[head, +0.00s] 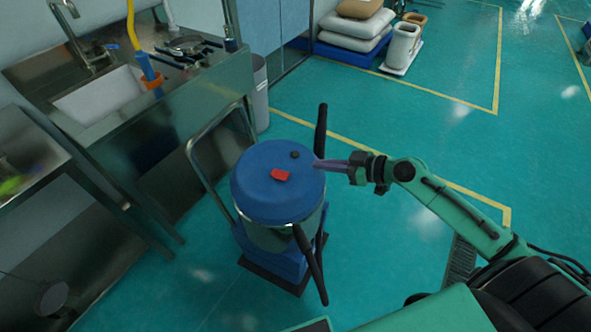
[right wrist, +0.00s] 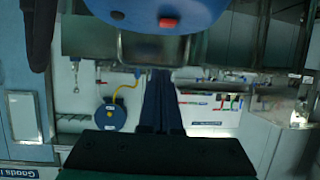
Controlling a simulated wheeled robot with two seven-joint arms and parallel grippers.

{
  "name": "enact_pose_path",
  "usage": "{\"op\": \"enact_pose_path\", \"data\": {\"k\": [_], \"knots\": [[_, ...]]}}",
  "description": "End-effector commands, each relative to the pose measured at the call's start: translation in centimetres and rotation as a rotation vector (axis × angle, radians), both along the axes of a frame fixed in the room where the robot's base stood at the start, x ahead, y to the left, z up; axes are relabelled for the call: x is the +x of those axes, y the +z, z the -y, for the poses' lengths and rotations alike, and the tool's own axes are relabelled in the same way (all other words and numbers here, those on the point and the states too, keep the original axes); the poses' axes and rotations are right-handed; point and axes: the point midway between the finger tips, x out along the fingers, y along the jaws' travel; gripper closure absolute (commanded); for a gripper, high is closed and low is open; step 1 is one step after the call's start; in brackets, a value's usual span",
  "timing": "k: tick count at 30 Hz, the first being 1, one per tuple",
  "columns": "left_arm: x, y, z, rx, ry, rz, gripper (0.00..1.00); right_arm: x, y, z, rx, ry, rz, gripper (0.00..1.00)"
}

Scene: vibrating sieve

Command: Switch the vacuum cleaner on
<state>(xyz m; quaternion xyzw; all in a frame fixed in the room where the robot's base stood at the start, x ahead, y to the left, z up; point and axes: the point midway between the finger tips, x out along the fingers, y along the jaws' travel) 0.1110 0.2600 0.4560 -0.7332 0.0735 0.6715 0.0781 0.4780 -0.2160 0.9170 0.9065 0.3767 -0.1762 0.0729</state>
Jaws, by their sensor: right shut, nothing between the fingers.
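The vacuum cleaner (head: 258,200) stands on the floor left of centre in the head view, with a round blue lid, a metal drum and a blue wheeled base. A red switch (head: 280,174) and a small black knob (head: 294,154) sit on its lid. My right gripper (head: 318,164) is shut and empty, its fingers pointing left at the lid's right edge; the head view does not show clearly whether they touch. In the right wrist view, the blue lid (right wrist: 150,8), red switch (right wrist: 167,22) and black knob (right wrist: 117,15) show at the top, beyond the fingers (right wrist: 157,72). My left gripper is not in view.
A black hose or handle (head: 321,130) rises close to my right fingertips. A metal push handle (head: 192,150) stands behind the cleaner. A sink counter (head: 200,80) is at upper left, with a grey bin (head: 260,95) beside it.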

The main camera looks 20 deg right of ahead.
Motion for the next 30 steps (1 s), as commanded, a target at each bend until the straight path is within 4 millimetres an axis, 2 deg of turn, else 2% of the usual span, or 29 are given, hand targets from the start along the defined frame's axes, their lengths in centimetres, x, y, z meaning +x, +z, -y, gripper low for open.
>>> {"op": "enact_pose_path", "data": {"k": [5, 13, 15, 20, 30], "knots": [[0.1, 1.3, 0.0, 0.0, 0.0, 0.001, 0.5, 2.3, -0.7, -2.3, 0.005, -0.001, 0.004, 1.0], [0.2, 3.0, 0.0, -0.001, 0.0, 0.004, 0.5, 6.2, -3.0, -6.3, 0.002, 0.001, 0.002, 1.0], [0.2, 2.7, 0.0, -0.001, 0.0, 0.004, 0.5, 5.9, -4.8, -6.0, 0.001, -0.001, -0.004, 1.0], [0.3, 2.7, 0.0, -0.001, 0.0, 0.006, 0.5, 5.7, -6.9, -5.7, -0.001, 0.0, -0.002, 1.0], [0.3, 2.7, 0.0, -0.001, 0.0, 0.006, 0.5, 5.6, -7.4, -5.7, -0.002, 0.002, 0.0, 1.0]]}}
